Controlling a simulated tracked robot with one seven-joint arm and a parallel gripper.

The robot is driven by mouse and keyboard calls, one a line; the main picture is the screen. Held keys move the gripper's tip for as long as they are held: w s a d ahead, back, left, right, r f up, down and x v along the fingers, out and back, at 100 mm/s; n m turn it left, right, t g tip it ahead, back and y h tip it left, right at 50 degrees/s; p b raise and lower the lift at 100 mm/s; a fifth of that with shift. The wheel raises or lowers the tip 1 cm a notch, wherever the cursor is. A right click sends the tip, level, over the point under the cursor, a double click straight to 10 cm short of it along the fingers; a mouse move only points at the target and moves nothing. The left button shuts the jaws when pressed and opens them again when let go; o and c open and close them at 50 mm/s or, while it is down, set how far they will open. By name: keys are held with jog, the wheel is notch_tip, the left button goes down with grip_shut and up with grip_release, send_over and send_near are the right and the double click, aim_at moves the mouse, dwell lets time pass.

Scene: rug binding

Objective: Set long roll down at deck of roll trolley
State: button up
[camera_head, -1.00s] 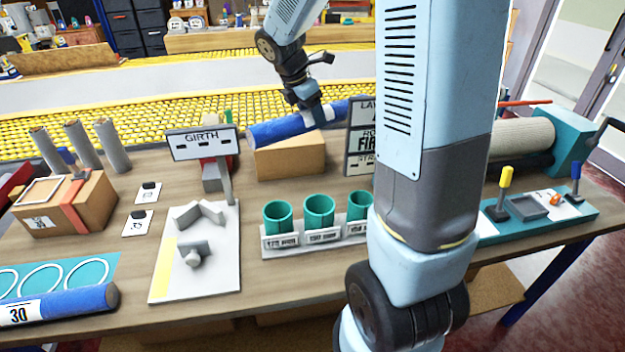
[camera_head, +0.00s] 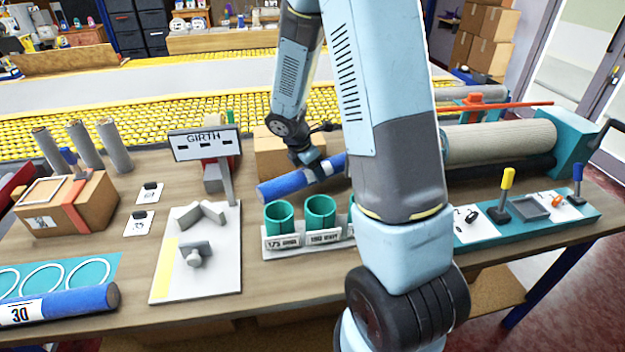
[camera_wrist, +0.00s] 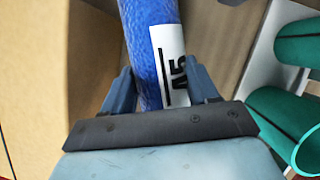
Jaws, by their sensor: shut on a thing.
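The long roll (camera_head: 284,185) is a blue tube with a white label, held a little in front of the cardboard box in the head view. My gripper (camera_head: 312,172) is shut around it near the label. In the wrist view the roll (camera_wrist: 146,45) runs up between the two fingers of my gripper (camera_wrist: 160,88), with part of the label's black marking showing. The roll's right part is hidden behind my arm in the head view. I cannot pick out the roll trolley or its deck in either view.
A cardboard box (camera_head: 275,150) stands just behind the roll. Green cups (camera_head: 320,212) in a labelled rack stand in front of it. The GIRTH sign (camera_head: 204,143) rises to the left. Another blue roll (camera_head: 70,303) lies at the front left. A beige roll (camera_head: 500,142) lies at right.

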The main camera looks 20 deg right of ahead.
aim_at(313, 179)
jog(key=shift+f, duration=1.8)
jog(key=o, duration=1.3)
